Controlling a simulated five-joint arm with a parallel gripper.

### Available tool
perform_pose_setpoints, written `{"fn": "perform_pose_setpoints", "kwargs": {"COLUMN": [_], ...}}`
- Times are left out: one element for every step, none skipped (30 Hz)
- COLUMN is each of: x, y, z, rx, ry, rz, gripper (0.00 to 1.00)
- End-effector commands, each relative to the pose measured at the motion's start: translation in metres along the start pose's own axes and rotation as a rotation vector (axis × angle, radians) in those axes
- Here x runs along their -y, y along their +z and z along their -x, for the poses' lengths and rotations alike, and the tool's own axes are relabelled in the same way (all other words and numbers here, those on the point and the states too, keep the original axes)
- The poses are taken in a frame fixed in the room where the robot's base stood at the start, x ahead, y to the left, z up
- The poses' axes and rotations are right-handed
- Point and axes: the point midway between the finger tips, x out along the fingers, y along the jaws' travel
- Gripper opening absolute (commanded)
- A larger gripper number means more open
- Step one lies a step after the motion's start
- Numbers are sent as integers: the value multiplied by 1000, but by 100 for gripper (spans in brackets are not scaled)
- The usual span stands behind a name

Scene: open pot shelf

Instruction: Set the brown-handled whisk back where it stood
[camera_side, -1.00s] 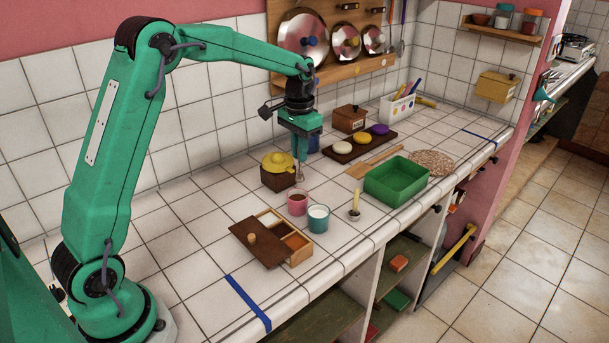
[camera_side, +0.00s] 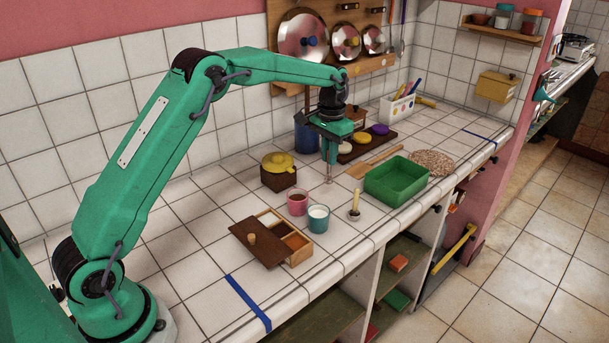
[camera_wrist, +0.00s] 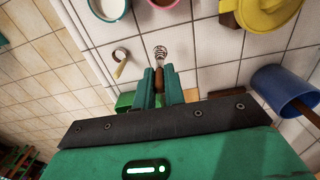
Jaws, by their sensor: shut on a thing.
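The brown-handled whisk (camera_wrist: 160,53) is between my fingers, its brown handle pinched and its wire head pointing away from my gripper (camera_wrist: 160,80). In the side view the whisk's wire head (camera_side: 328,176) hangs roughly upright below my gripper (camera_side: 329,158). It is over bare tiles, right of the brown box with the yellow lidded pot (camera_side: 278,170) and left of the green tray (camera_side: 396,181). I cannot tell whether the wire head touches the counter. Most of the handle is hidden by my fingers in the side view.
A blue canister (camera_side: 306,135) stands behind my gripper. Pink (camera_side: 298,204) and teal (camera_side: 318,218) cups and a small holder with a cream stick (camera_side: 354,208) stand in front. A wooden utensil (camera_side: 373,162) lies to the right. Bare tiles lie around the whisk.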

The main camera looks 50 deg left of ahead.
Motion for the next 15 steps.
{"fn": "perform_pose_setpoints", "kwargs": {"x": [0,0,0,0,0,0,0,0,0,0,0,0,0,0,0], "y": [0,0,0,0,0,0,0,0,0,0,0,0,0,0,0], "z": [-1,-2,-3,-4,-5,-7,-8,-10,-12,-14,-17,-20,-22,-25,-28], "rx": [0,0,0,0,0,0,0,0,1,1,1,1,1,1,2], "ry": [0,0,0,0,0,0,0,0,0,0,0,0,0,0,0], "rz": [0,0,0,0,0,0,0,0,0,0,0,0,0,0,0], "gripper": [0,0,0,0,0,0,0,0,0,0,0,0,0,0,0]}}
